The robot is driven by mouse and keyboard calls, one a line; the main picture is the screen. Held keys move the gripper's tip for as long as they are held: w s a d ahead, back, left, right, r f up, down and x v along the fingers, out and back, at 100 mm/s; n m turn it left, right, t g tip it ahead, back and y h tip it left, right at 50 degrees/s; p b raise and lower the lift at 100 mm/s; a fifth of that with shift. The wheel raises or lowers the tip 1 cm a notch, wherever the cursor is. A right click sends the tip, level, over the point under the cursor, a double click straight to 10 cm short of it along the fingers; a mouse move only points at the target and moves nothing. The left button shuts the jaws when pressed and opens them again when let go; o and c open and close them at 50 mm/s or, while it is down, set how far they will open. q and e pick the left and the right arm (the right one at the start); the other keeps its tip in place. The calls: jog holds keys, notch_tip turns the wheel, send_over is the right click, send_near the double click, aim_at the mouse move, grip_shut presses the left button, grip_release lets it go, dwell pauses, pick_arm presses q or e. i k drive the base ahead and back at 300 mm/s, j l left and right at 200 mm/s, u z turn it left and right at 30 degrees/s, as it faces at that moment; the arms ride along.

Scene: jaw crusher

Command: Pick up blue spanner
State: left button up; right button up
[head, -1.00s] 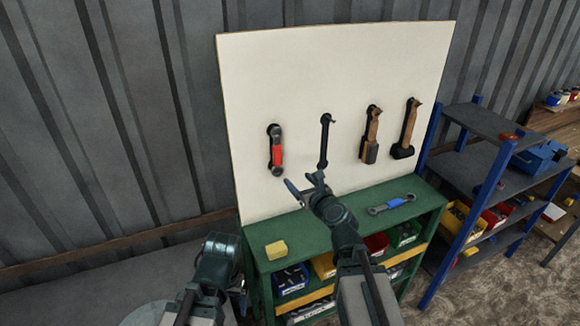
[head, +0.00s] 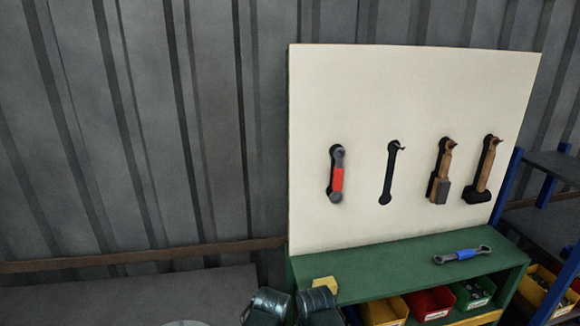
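The blue spanner (head: 462,255) has a blue middle and grey metal ends. It lies flat on the right part of the green bench top (head: 400,262), below the white tool board. In the head view only dark upper parts of my two arms show at the bottom edge, left of the spanner and well apart from it. Neither gripper's fingers can be seen.
The white board (head: 400,95) holds a red spanner (head: 337,178), an empty black tool outline (head: 388,175) and two wooden-handled tools (head: 440,172). A yellow block (head: 325,284) sits at the bench's left. Coloured bins (head: 432,302) fill the shelf below. A blue-framed rack stands right.

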aim_at(469, 253)
jog(key=l+z, duration=0.15)
jog(key=z, duration=0.5)
jog(key=j+z, duration=0.1)
jog(key=z, duration=0.55)
